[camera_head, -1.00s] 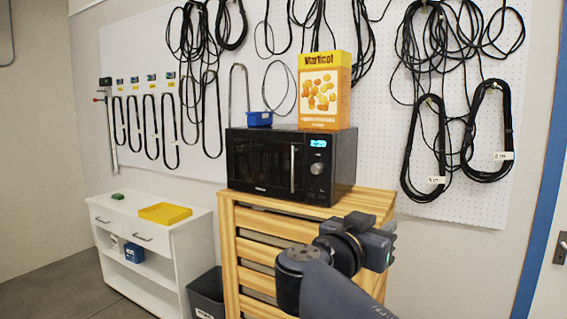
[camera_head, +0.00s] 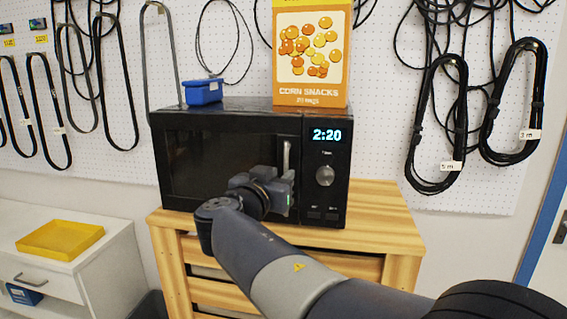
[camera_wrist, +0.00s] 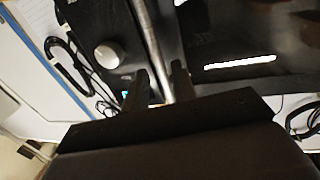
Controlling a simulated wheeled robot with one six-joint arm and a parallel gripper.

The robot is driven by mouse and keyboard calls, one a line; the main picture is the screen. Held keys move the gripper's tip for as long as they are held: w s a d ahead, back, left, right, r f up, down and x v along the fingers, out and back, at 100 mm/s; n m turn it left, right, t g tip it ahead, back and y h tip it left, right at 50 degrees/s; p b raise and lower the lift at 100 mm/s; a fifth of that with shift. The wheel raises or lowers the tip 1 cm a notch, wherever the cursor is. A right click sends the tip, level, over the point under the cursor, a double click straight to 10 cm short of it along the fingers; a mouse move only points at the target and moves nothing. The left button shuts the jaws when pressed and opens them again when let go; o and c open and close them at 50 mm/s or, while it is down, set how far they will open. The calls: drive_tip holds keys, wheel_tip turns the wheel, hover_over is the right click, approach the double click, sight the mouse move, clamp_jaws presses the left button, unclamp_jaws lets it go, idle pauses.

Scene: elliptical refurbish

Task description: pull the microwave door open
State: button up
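The black microwave (camera_head: 225,125) stands on a wooden cabinet, its dark door (camera_head: 215,165) closed. The upright silver handle (camera_head: 286,153) is at the door's right edge, left of the lit display and the knob (camera_head: 325,176). My gripper (camera_head: 287,180) is in front of the handle's lower part in the head view, which hides its fingers. In the wrist view, my gripper (camera_wrist: 160,78) has a finger on each side of the handle (camera_wrist: 148,35), with small gaps beside it. The knob (camera_wrist: 109,54) shows to the left there.
A corn snacks box (camera_head: 311,55) and a small blue bin (camera_head: 203,91) stand on the microwave. The wooden cabinet (camera_head: 380,215) has free top at the right. A white cabinet (camera_head: 115,262) with a yellow tray (camera_head: 60,240) is at the left. Cables hang on the pegboard behind.

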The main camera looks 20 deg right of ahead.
sight(285, 170)
drive_tip(key=x, duration=0.3)
drive_tip(key=shift+r+p, duration=0.15)
drive_tip(key=shift+p, duration=0.25)
drive_tip(key=shift+w+d, duration=0.45)
drive_tip(key=shift+d, duration=0.05)
drive_tip(key=shift+c, duration=0.3)
clamp_jaws()
